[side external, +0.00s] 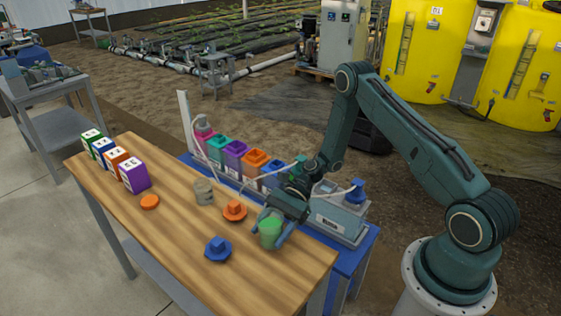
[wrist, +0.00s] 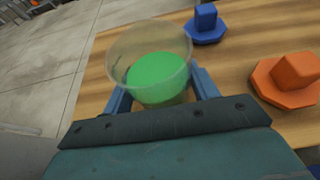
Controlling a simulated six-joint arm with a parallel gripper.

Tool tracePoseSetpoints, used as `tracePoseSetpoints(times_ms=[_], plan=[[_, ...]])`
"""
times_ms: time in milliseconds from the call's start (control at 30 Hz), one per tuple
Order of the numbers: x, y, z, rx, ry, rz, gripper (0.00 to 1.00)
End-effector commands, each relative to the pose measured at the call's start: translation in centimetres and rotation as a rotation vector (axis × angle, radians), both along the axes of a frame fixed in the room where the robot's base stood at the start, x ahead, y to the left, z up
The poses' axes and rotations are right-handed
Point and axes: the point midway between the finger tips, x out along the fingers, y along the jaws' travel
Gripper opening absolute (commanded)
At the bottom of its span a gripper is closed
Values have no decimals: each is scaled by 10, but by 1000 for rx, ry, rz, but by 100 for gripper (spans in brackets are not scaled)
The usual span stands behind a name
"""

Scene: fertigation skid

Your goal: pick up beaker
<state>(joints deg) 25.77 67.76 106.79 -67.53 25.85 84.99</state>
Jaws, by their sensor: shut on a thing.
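The beaker (side external: 270,232) is a clear cup with green contents, near the right end of the wooden table. It also shows in the wrist view (wrist: 155,75), upright or nearly so. My gripper (side external: 272,238) is shut on the beaker, with one blue finger on each side of it. In the wrist view the fingers (wrist: 160,92) flank the cup's lower part, which is partly hidden behind the gripper body. I cannot tell whether the beaker's base touches the table.
A blue knobbed cap (side external: 217,249) and an orange one (side external: 234,210) lie near the beaker on the table (side external: 175,222). A greyish jar (side external: 204,191), an orange disc (side external: 150,201) and several coloured boxes (side external: 134,178) stand farther left. Coloured containers (side external: 235,157) line the blue bench behind.

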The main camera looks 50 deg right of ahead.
Motion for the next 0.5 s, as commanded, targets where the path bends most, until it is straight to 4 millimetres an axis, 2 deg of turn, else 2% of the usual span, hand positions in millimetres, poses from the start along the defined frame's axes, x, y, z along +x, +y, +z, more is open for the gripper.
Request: tracePoseSetpoints(times_ms=[267,500], plan=[[0,0,22,1,-3,0,31],[0,0,58,-1,-4,1,31]])
